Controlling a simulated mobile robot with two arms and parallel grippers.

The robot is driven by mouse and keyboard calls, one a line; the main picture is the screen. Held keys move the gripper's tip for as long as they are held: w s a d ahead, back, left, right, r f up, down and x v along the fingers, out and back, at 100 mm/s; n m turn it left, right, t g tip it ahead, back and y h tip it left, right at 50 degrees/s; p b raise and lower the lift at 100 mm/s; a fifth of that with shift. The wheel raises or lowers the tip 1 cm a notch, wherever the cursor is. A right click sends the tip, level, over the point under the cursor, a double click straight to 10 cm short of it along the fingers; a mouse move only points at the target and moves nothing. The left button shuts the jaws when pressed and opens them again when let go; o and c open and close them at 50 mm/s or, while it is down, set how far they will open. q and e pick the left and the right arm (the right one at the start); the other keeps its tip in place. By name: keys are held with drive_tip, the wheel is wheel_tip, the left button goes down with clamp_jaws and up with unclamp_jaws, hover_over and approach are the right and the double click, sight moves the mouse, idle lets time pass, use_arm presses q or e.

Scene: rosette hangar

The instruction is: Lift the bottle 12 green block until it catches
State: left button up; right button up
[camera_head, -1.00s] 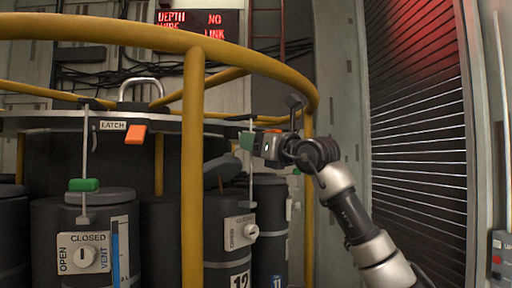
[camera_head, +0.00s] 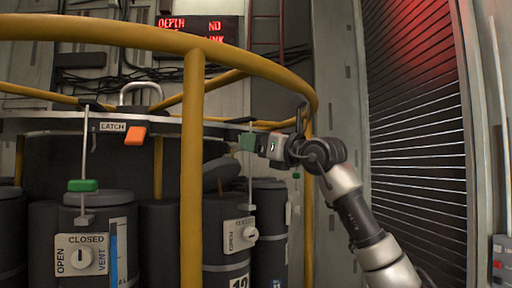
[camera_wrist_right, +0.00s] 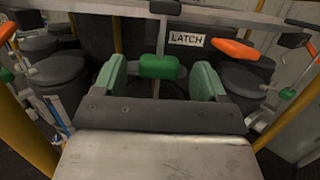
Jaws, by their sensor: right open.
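Bottle 12 (camera_head: 214,220) is a dark cylinder behind the yellow post, with a dial plate and a partly cut-off number 12. A thin rod rises above it towards the rim. The green block (camera_wrist_right: 163,66) on a rod shows in the right wrist view, between the two green fingers of my right gripper (camera_wrist_right: 158,82). The fingers are apart, with a gap on each side of the block. In the head view my right gripper (camera_head: 248,142) is at the rod just under the rim, and its fingers hide the block there. My left gripper is not in view.
A yellow rail and post (camera_head: 194,170) stand in front of the bottles. Another green block (camera_head: 83,185) hangs over the left bottle, near an orange latch handle (camera_head: 135,135). In the right wrist view, an orange handle (camera_wrist_right: 235,50) is right of the LATCH label (camera_wrist_right: 187,39).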

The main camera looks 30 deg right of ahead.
drive_tip(key=b+v, duration=0.3)
drive_tip(key=v, duration=0.4)
drive_tip(key=shift+s+b, duration=0.25)
drive_tip(key=shift+b, duration=0.15)
drive_tip(key=shift+d+f, duration=0.1)
drive_tip(key=shift+f, duration=0.05)
idle(0.3)
